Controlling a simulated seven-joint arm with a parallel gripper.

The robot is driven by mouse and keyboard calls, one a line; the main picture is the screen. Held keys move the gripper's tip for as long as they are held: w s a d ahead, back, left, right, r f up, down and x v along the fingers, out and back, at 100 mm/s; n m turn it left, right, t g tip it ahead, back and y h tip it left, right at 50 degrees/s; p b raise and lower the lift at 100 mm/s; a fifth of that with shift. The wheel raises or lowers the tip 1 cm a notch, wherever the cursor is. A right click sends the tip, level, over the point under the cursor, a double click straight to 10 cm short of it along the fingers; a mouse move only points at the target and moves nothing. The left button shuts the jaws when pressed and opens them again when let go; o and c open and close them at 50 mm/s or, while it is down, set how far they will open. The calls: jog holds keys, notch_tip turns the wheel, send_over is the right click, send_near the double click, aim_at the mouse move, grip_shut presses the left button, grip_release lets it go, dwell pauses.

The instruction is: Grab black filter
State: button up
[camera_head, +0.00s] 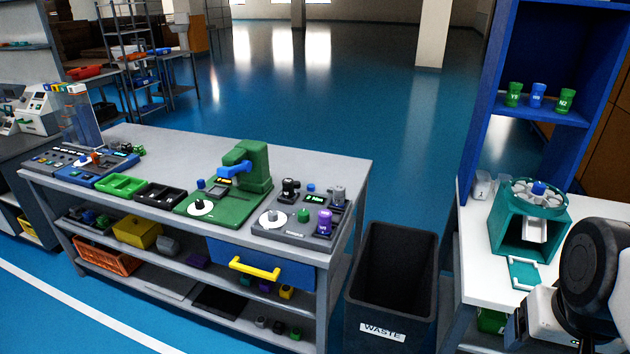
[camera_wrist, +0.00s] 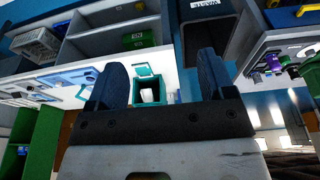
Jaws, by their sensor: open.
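No part is clearly recognisable as the black filter. One small black part (camera_head: 290,188) stands at the back left of the grey test station (camera_head: 275,232) on the workbench; I cannot tell whether it is the filter. Small dark pieces (camera_head: 279,327) also lie on the bottom shelf. In the wrist view my gripper (camera_wrist: 158,80) is open and empty, its two dark fingers wide apart. The teal device (camera_wrist: 148,92) shows beyond the gap between them, apart from the fingers. In the head view my arm is at the lower right, far from the workbench, and its fingertips are hidden.
The grey workbench (camera_head: 335,165) also holds a green press station (camera_head: 245,170), a green tray (camera_head: 120,185) and a black tray (camera_head: 158,194). A black waste bin (camera_head: 392,270) stands between it and the white table (camera_head: 480,260). Cups (camera_head: 537,95) stand on the blue shelf.

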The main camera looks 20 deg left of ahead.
jog(key=w+a+r+n, duration=0.25)
jog(key=w+a, duration=0.25)
jog(key=w, duration=0.5)
jog(key=w+a+r+n+g, duration=0.1)
jog(key=w+a+r+n, duration=0.2)
jog(key=w, duration=0.7)
jog(key=w+a+r+n, duration=0.2)
jog(key=w+a, duration=0.4)
jog(key=w, duration=0.3)
jog(key=w+a+f+n, duration=0.1)
jog(key=w+a+n, duration=0.2)
jog(key=w+a, duration=0.6)
jog(key=n+g, duration=0.2)
jog(key=n, duration=0.8)
send_over(287, 180)
jog(key=f, duration=2.3)
jog(key=shift+s+d+f, duration=0.15)
jog(key=shift+s+d, duration=0.05)
jog(key=shift+d, duration=0.2)
jog(key=shift+a+f, duration=0.25)
jog(key=shift+a, duration=0.1)
jog(key=shift+f, duration=1.3)
